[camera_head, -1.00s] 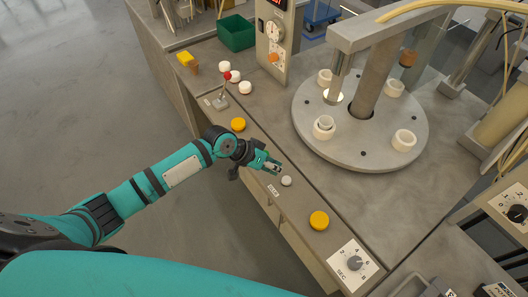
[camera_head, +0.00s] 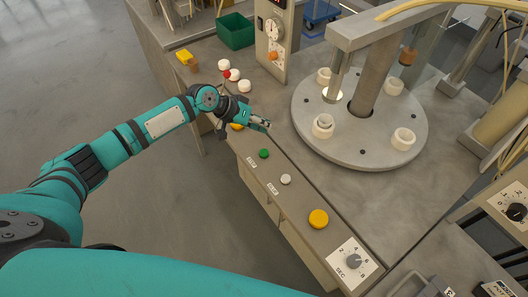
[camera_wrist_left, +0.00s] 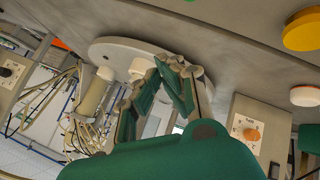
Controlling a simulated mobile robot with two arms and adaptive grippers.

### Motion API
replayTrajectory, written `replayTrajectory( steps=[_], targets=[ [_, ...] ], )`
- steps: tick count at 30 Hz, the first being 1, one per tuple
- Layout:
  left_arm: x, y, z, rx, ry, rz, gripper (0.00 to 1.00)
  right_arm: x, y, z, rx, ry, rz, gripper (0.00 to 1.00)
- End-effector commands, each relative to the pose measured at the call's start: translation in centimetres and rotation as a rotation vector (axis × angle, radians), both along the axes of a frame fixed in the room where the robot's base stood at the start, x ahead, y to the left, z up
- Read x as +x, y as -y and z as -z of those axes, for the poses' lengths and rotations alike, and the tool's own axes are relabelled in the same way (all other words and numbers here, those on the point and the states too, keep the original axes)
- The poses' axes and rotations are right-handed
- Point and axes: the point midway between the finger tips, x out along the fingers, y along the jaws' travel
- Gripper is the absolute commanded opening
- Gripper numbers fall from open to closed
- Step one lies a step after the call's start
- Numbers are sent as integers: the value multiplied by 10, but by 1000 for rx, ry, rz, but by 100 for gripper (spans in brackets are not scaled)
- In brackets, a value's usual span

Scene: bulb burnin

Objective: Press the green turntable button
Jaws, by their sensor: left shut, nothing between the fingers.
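The green turntable button (camera_head: 264,153) sits on the front ledge of the bench, left of the white button (camera_head: 286,180). Nothing covers it in the head view. My left gripper (camera_head: 266,125) is shut and empty, above the ledge just beyond the green button and apart from it. It partly hides a yellow button (camera_head: 237,127). In the left wrist view my shut fingers (camera_wrist_left: 158,72) stand in front of the grey turntable (camera_wrist_left: 112,47), with the yellow button (camera_wrist_left: 303,32) at the upper right. My right gripper is not in view.
The turntable (camera_head: 345,155) with white sockets stands behind the ledge. A second yellow button (camera_head: 318,219) and a dial panel (camera_head: 353,262) lie to the right. A control box (camera_head: 272,45), white caps (camera_head: 244,86) and a green bin (camera_head: 236,32) are at the back left.

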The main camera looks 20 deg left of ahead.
Motion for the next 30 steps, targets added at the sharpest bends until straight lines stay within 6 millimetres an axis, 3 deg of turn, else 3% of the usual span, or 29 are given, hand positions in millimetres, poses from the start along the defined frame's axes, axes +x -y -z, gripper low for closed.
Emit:
replayTrajectory(
  steps=[18, 30],
  targets=[
    [0, 0, 79, 0, -1, -1, 0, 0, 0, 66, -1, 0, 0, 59],
    [0, 0, 84, 0, 0, 0, 0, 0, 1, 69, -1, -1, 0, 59]
  ],
)
